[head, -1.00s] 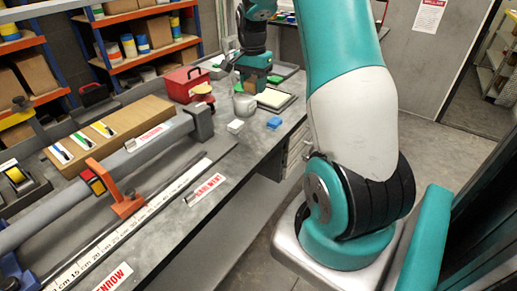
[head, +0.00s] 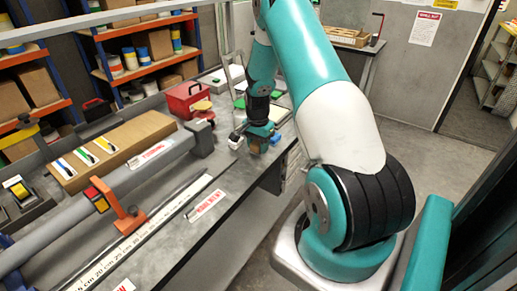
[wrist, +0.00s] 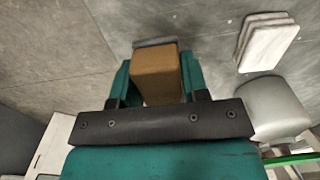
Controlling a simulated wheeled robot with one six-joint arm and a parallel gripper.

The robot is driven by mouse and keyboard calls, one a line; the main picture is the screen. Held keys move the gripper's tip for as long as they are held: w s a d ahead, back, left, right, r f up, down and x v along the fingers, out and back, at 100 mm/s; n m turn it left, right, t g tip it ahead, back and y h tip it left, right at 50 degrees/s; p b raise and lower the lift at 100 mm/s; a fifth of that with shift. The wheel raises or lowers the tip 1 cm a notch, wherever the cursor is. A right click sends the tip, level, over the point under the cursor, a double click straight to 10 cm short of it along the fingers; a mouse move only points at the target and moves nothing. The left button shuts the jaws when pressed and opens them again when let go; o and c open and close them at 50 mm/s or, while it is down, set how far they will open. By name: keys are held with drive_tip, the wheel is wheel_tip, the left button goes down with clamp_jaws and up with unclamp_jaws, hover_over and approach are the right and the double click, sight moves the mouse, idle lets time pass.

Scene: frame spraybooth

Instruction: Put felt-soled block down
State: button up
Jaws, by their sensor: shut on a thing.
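The felt-soled block (wrist: 156,75) is a brown block with a thin grey layer (wrist: 155,43) at its far end. My gripper (wrist: 157,78) is shut on it, with one teal finger on each side. In the head view my gripper (head: 259,134) points down over the right part of the grey bench, near its front edge. The brown block (head: 255,147) shows below the fingers there. I cannot tell whether its sole touches the bench.
A white stack (wrist: 266,42) and a rounded grey thing (wrist: 275,107) stand right of the block in the wrist view. In the head view a red box (head: 188,99) stands behind to the left. A grey pipe (head: 105,198) lies along the bench. Bare bench (head: 228,178) lies in front.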

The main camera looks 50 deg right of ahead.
drive_tip(key=shift+f, duration=1.2)
drive_tip(key=shift+f, duration=0.15)
drive_tip(key=o, duration=0.8)
drive_tip(key=shift+o, duration=0.2)
